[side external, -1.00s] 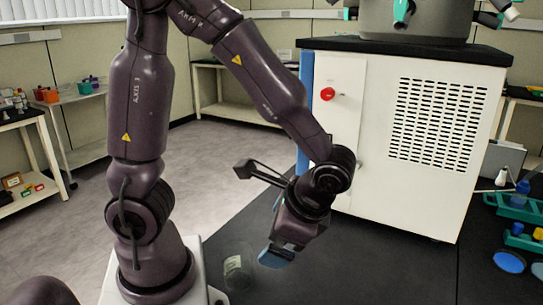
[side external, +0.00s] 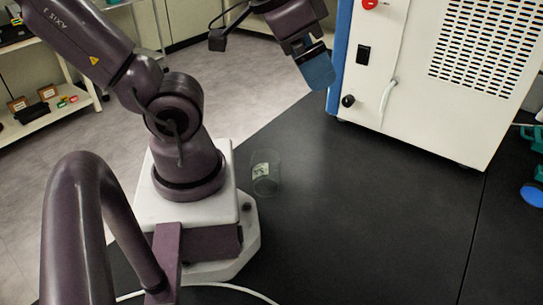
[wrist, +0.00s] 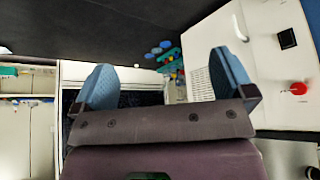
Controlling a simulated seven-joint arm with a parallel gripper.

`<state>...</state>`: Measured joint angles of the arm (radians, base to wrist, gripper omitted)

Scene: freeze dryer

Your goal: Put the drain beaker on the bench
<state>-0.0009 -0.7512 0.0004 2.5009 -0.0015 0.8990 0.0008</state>
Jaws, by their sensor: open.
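The drain beaker (side external: 266,180), a clear glass with a pale label, stands upright on the black bench (side external: 345,215) just right of my white base in the side view. My gripper (side external: 318,72) is raised well above and to the right of the beaker, in front of the freeze dryer's left edge. Nothing is held in it. In the wrist view its two blue fingers (wrist: 163,80) are spread wide with nothing between them. The beaker does not show in the wrist view.
The white freeze dryer (side external: 430,90) stands at the back right, with a pale drain tube (side external: 388,100) hanging on its front. A blue round item (side external: 532,194) lies at the right edge. The bench middle is clear; a white cable (side external: 225,287) lies at the front.

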